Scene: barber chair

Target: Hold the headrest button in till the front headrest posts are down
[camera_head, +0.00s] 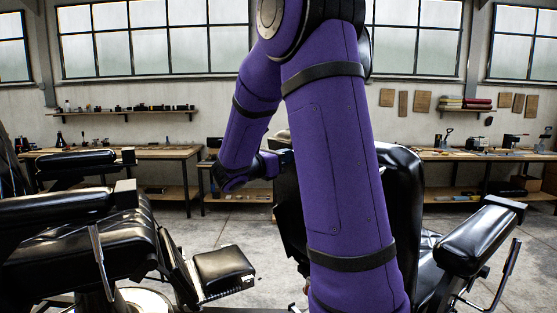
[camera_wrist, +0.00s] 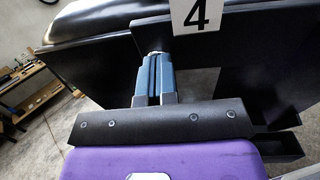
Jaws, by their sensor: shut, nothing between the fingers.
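My gripper (camera_wrist: 154,62) is shut and empty in the wrist view, its two blue fingers side by side. Its tips meet the edge of a dark panel just left of a white label with a black 4 (camera_wrist: 197,12). A small pale metallic piece shows at the tips; I cannot tell whether it is the headrest button, or whether it is pressed in. In the head view, my purple arm crosses in front of a black barber chair (camera_head: 405,185), and my wrist is beside the left edge of its back. The headrest posts cannot be made out in either view.
A second black barber chair (camera_head: 75,250) stands at the left, with a footrest pad (camera_head: 222,268) jutting right. The right chair's padded armrest (camera_head: 480,240) reaches out at the right. Workbenches (camera_head: 170,153) line the back wall. Concrete floor is open between the chairs.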

